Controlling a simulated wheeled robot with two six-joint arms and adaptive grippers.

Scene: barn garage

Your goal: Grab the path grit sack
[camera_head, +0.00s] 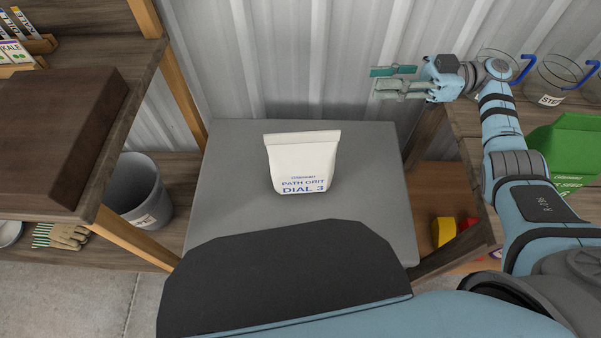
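The path grit sack (301,163) is a small white bag with a folded top and blue print reading "PATH GRIT DIAL 3". It stands upright on a grey flat surface (232,158) near the middle of the head view. My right gripper (385,81) is up and to the right of the sack, apart from it, pointing left in front of the corrugated wall. Its two greenish fingers are spread with a gap between them, and nothing shows between them. My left gripper is not in view.
A wooden shelf at left holds a dark brown box (62,135); a grey bucket (139,190) and gloves (62,236) sit below. At right, a green seed bag (568,148) and glass jars (555,80) stand on a wooden shelf. The grey surface around the sack is clear.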

